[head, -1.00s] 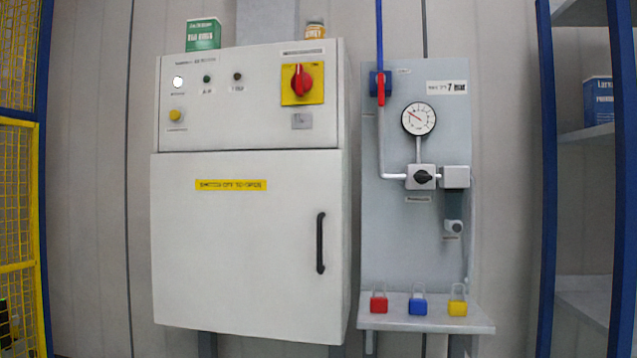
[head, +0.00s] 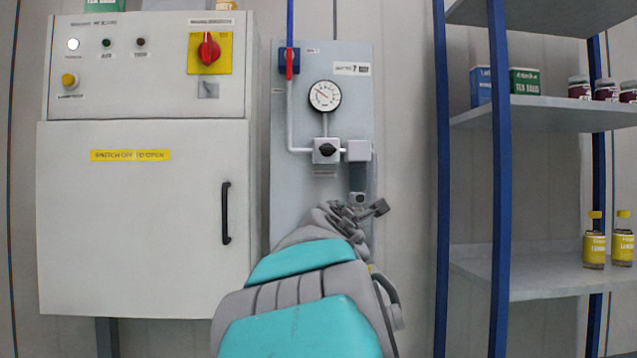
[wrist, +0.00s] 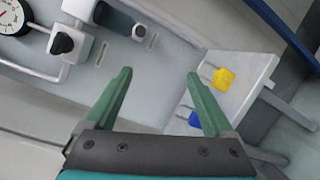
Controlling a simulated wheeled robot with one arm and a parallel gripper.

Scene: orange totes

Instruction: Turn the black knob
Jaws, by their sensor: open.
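The black knob (head: 327,150) sits on a small grey valve block on the grey panel, below the round gauge. In the wrist view the black knob (wrist: 62,44) is at the upper left, outside the fingers. My gripper (wrist: 159,75) has two green fingers spread wide apart with nothing between them. In the head view my arm reaches up from the bottom, and my gripper (head: 362,211) is below and to the right of the knob, apart from it. Its fingers are hard to make out there.
A white cabinet (head: 140,220) with a red switch (head: 209,48) and a black handle stands to the left. Blue-framed shelves (head: 545,112) with boxes and bottles stand to the right. A ledge holds a yellow padlock (wrist: 223,78) and a blue padlock (wrist: 195,119).

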